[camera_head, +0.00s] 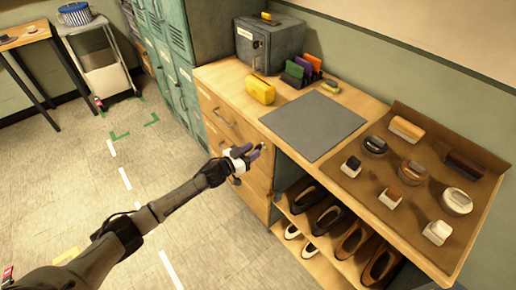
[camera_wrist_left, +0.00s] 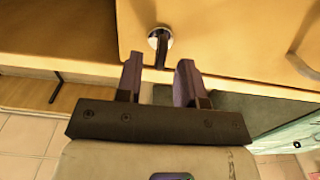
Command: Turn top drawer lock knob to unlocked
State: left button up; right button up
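The top drawer (camera_head: 222,115) of the wooden cabinet is shut and has a curved handle; its face also shows in the left wrist view (camera_wrist_left: 235,35). The lock knob (camera_wrist_left: 160,38) is a small round silver piece on that face, with a dark bar or shadow running down from it. I cannot tell its turn setting. My left gripper (camera_head: 250,157) is at the drawer front near its right edge. In the left wrist view the gripper (camera_wrist_left: 159,75) is open and empty, with the knob just beyond and between its fingertips, apart from them. My right gripper is out of view.
A grey mat (camera_head: 313,125), yellow object (camera_head: 261,90) and grey safe (camera_head: 268,45) are on the countertop. A brown tray (camera_head: 407,145) with several brushes and tins lies at right. Shoes fill open shelves below. Teal lockers (camera_head: 172,60) stand left; the floor before the drawers is clear.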

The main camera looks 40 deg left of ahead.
aim_at(258, 147)
pick_arm(q)
jog(key=shift+x, duration=1.65)
grip_shut()
